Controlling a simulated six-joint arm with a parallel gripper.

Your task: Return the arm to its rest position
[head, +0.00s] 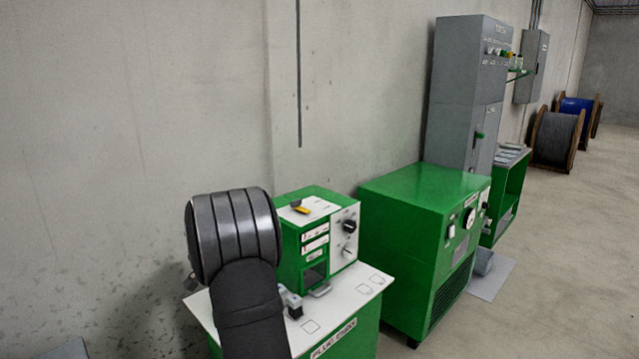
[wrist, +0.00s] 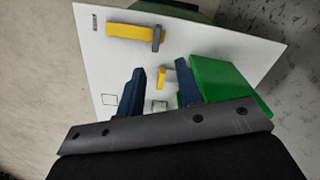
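In the wrist view my gripper (wrist: 160,72) shows two dark blue fingers standing well apart. It is open, with nothing clamped between the fingers. It points at the white table top (wrist: 98,55), which also shows in the head view (head: 365,283). A small yellow piece (wrist: 162,78) and a small pale object (wrist: 159,105) show in the gap between the fingers, apparently beyond them.
A green box with dials (head: 343,230) stands on the table close beside my arm. A yellow bar (wrist: 130,31) lies at the table's far side in the wrist view. A green cabinet (head: 410,215) and grey cabinet (head: 465,100) stand rightward. Cable reels (head: 556,138) stand along the wall.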

